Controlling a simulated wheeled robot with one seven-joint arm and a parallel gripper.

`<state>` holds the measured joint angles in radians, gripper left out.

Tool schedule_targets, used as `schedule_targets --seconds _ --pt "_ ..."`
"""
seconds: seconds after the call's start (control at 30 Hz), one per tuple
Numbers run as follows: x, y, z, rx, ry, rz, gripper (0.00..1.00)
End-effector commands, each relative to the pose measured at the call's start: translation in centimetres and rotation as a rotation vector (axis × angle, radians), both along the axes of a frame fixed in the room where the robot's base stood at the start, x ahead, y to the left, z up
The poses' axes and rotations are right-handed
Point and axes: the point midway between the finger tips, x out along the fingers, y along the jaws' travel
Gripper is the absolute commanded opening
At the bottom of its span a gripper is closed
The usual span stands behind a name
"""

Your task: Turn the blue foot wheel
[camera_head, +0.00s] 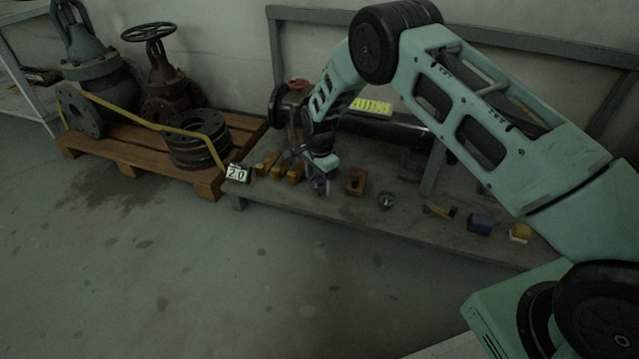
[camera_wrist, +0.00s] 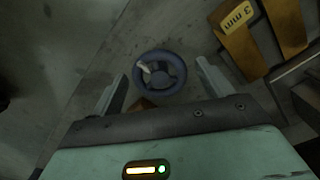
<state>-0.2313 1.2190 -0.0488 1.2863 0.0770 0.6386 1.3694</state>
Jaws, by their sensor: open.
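The blue foot wheel (camera_wrist: 163,77) is a dark blue-grey ring with spokes, in the upper middle of the wrist view. A small pale piece shows at the left of its hub. In the head view the wheel (camera_head: 318,187) is small and partly hidden under my gripper, at the low bench's front left part. My gripper (camera_wrist: 161,76) is open, with one finger to the left of the wheel and one to the right, both apart from it in the picture. In the head view my gripper (camera_head: 322,170) points down over the wheel. I cannot tell its exact height above the wheel.
Yellow-brown blocks (camera_head: 294,171) stand close left of the wheel; one (camera_wrist: 238,42) carries a "3 mm" label. A brown block (camera_head: 356,181) and a small green wheel (camera_head: 386,200) stand to the right. A pallet with valves (camera_head: 150,165) stands left. The front floor is clear.

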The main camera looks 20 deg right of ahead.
Motion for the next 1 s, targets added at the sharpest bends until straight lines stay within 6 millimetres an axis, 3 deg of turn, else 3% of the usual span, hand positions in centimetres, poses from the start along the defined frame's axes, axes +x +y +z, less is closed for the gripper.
schedule_targets --seconds 0.27,0.4,0.43,0.77,1.0 --pt "0.02 0.0 -0.06 0.0 -0.001 0.0 0.79" --pt "0.01 -0.01 -0.05 0.0 -0.001 0.0 0.4" --pt "0.02 0.0 -0.05 0.0 -0.001 0.0 0.34" --pt "-0.01 -0.01 0.08 0.0 0.0 0.029 0.34" --pt "0.03 0.0 0.31 0.0 0.0 0.154 0.34"
